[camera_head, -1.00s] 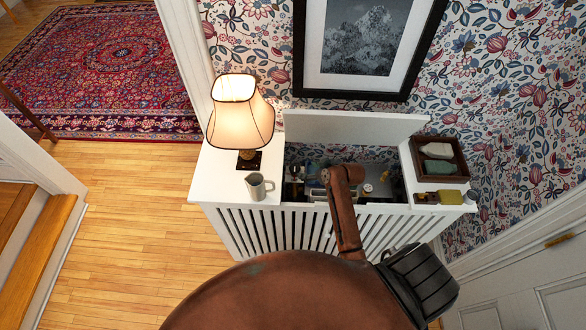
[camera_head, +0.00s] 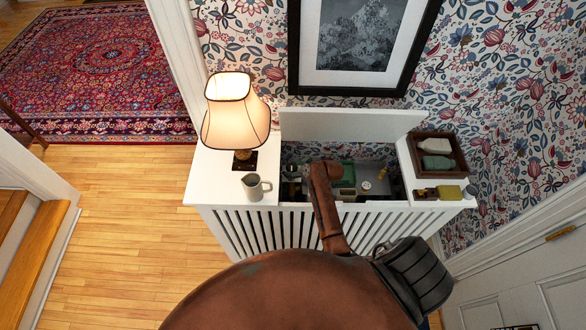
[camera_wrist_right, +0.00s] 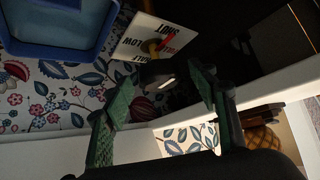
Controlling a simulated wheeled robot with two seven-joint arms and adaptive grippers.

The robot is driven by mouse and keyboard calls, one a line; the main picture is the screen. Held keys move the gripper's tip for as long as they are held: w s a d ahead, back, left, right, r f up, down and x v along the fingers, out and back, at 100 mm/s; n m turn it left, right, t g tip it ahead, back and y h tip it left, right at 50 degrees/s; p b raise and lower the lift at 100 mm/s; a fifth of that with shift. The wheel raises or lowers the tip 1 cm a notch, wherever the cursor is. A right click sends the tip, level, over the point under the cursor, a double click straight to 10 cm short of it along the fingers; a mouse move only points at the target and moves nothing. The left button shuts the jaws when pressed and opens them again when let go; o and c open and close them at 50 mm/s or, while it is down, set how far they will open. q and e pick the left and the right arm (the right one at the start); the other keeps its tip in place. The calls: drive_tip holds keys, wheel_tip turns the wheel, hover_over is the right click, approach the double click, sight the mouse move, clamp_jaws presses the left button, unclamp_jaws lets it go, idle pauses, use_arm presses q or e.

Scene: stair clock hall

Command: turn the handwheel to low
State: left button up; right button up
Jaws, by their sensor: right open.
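In the right wrist view, a white dial plate (camera_wrist_right: 136,42) shows upside down, with SHUT and LOW readable. A yellow part (camera_wrist_right: 152,48) with a red pointer stands in front of it. The red pointer tilts toward the SHUT side. A dark rounded form just below the plate may be the handwheel; its outline is unclear. My right gripper (camera_wrist_right: 164,76) is open, its two green-padded fingers apart on either side of that dark form. I cannot tell whether they touch it. In the head view my right arm reaches into the cabinet opening and hides the handwheel. My left gripper is out of view.
The white slatted cabinet (camera_head: 225,188) has its lid (camera_head: 350,125) raised against the wall. A lit lamp (camera_head: 236,115) and a grey jug (camera_head: 255,186) stand left of the opening. A brown tray (camera_head: 463,152) stands right. A blue bin (camera_wrist_right: 65,50) is close by the plate.

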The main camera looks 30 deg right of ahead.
drive_tip(key=shift+d, duration=0.1)
drive_tip(key=c, duration=1.1)
drive_tip(key=shift+s+n+y, duration=0.1)
drive_tip(key=shift+n+y, duration=0.2)
drive_tip(key=shift+d+f+n+y+b, duration=0.1)
drive_tip(key=shift+d+n+y+b, duration=0.15)
drive_tip(key=shift+n+y+b, duration=0.2)
drive_tip(key=shift+d+f+n+g+y+b, duration=0.1)
drive_tip(key=shift+n+g+y+b, duration=0.4)
drive_tip(key=shift+n, duration=0.35)
drive_tip(key=n+g+y+b, duration=0.1)
drive_tip(key=n+b, duration=0.1)
drive_tip(key=n+y+b, duration=0.1)
drive_tip(key=b, duration=0.1)
drive_tip(key=shift+w+d+n+g+b, duration=0.15)
drive_tip(key=shift+w+n+g+b, duration=0.2)
drive_tip(key=shift+n+g+b, duration=0.05)
drive_tip(key=shift+n+g+y+b, duration=0.6)
drive_tip(key=shift+n+b, duration=0.3)
drive_tip(key=shift+b, duration=0.35)
